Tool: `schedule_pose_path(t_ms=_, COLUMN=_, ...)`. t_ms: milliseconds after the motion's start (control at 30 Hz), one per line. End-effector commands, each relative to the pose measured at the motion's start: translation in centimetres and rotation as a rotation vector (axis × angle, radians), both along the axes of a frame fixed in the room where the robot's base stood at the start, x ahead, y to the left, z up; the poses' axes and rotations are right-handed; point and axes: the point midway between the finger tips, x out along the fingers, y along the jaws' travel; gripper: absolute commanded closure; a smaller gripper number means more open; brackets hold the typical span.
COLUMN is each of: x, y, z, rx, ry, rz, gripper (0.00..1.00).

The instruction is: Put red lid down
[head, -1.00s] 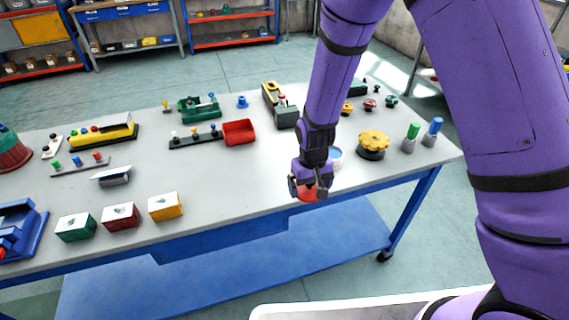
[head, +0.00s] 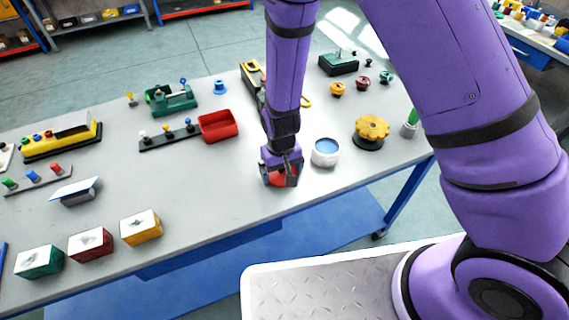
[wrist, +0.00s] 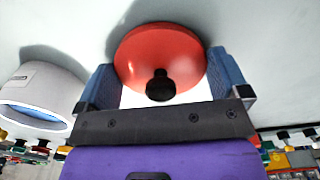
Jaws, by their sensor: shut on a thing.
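The red lid (head: 287,180) is at my gripper (head: 281,174), low over the front part of the grey table. In the wrist view the round red lid (wrist: 150,48) with its black knob sits between the two blue fingers of my gripper (wrist: 163,80), which is shut on it. A shadow falls on the table beside the lid; I cannot tell whether the lid touches the surface. The white round pot with a blue inside (head: 325,154) stands just right of my gripper, open at the top. The pot also shows at the left in the wrist view (wrist: 42,88).
A yellow knobbed wheel (head: 371,129) stands right of the pot. A red open bin (head: 219,126) is behind left. Several small boxes, such as the yellow one (head: 141,227), stand at the front left. The table (head: 215,190) is bare left of my gripper.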

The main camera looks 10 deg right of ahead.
Motion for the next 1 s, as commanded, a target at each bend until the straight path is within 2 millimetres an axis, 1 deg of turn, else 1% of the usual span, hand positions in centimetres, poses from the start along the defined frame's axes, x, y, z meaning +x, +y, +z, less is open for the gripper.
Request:
schedule_pose_path(t_ms=367, x=-0.1, y=0.1, z=-0.4, rx=0.0, ry=0.0, rz=0.0, gripper=0.29)
schedule_pose_path(t_ms=400, x=-0.1, y=0.1, z=-0.4, rx=0.0, ry=0.0, rz=0.0, gripper=0.0)
schedule_pose_path(t_ms=633, x=-0.1, y=0.1, z=-0.3, rx=0.0, ry=-0.001, rz=0.0, gripper=0.0)
schedule_pose_path(t_ms=733, x=0.0, y=0.1, z=0.1, rx=0.002, ry=-0.002, rz=0.0, gripper=0.0)
schedule_pose_path(t_ms=867, x=0.0, y=0.1, z=1.5, rx=0.002, ry=-0.003, rz=0.0, gripper=0.0)
schedule_pose_path(t_ms=1000, x=0.0, y=0.2, z=3.9, rx=0.003, ry=-0.004, rz=0.001, gripper=0.0)
